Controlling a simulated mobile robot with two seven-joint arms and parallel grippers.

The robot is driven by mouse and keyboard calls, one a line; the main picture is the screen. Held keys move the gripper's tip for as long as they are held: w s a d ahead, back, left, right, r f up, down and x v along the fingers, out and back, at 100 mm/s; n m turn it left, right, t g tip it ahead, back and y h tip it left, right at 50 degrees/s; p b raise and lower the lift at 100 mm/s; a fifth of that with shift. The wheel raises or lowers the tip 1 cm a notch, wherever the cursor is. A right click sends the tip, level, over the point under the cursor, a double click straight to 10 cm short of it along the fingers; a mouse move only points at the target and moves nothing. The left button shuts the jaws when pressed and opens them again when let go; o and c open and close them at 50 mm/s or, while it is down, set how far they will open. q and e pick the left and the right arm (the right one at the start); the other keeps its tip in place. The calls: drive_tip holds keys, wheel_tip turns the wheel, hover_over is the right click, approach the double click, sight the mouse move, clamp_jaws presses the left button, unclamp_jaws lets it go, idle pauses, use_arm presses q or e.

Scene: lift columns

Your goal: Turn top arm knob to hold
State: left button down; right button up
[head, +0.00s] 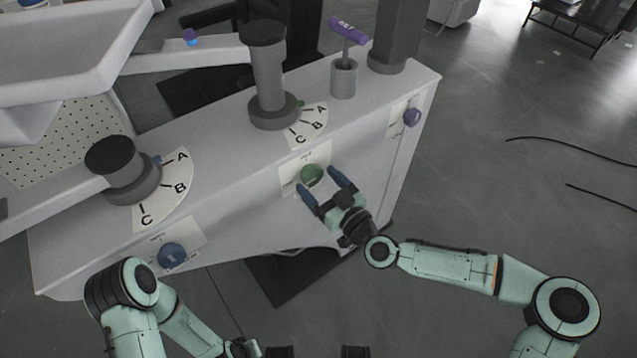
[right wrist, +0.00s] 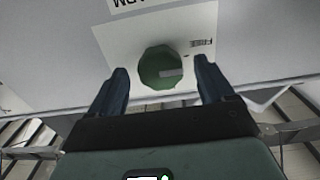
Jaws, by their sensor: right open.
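The green knob (head: 312,175) sits on a white label plate on the front face of the grey cabinet. In the right wrist view the green knob (right wrist: 160,68) has a light pointer bar aimed toward the printed word FREE on the plate (right wrist: 120,42). A label ending in "ARM" shows upside down and partly cut off above it. My right gripper (head: 323,186) is open, its two blue fingers in front of the knob. In the right wrist view the fingers stand on either side of the knob with gaps.
A blue knob (head: 172,256) and a purple knob (head: 412,117) are on other plates of the cabinet (head: 240,210). Columns with A-B-C dials (head: 308,126) and a purple-handled pin (head: 348,31) stand on top. Floor to the right is mostly free, with thin cables.

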drive_tip(key=shift+w+a, duration=0.3)
drive_tip(key=c, duration=1)
drive_tip(key=shift+c, duration=0.2)
